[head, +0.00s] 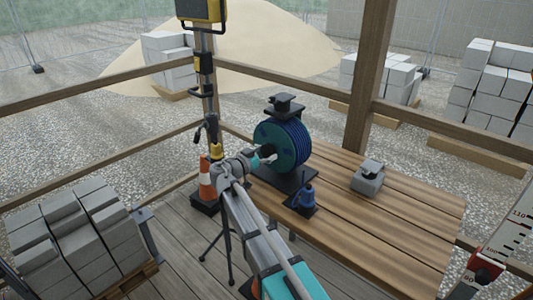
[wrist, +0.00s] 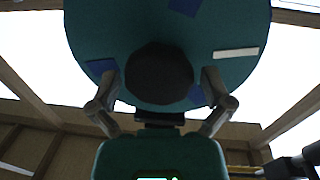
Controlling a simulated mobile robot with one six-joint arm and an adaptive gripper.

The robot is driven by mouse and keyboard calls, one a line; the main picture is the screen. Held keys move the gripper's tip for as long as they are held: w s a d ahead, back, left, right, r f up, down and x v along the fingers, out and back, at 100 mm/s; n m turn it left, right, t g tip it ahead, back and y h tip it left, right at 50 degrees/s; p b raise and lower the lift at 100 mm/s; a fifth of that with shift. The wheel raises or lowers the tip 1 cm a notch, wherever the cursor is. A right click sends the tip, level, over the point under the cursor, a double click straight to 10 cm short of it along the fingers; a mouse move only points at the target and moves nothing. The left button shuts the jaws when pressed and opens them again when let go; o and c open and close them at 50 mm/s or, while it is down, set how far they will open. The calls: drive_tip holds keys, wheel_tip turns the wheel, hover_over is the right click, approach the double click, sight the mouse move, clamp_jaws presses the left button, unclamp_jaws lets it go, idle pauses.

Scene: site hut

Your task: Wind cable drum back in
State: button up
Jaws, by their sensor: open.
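The cable drum (head: 287,143) stands upright on a dark base on the wooden table, with blue cable wound on it. In the wrist view its teal side face (wrist: 90,35) fills the upper middle, with blue patches and a white label (wrist: 236,52). A dark round knob or hub (wrist: 158,72) sticks out towards the camera; I cannot tell which it is. My gripper (wrist: 162,80) is open, one finger on each side of this dark round part, with gaps visible. In the head view my gripper (head: 264,158) is close to the drum's left face, which the arm partly hides.
A small blue object (head: 305,196) on a black mat and a grey box (head: 368,180) sit on the table (head: 400,221). A post with a yellow device (head: 203,10) and a traffic cone (head: 206,178) stand left. Grey blocks (head: 75,240) are stacked at lower left.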

drive_tip(key=c, duration=1.1)
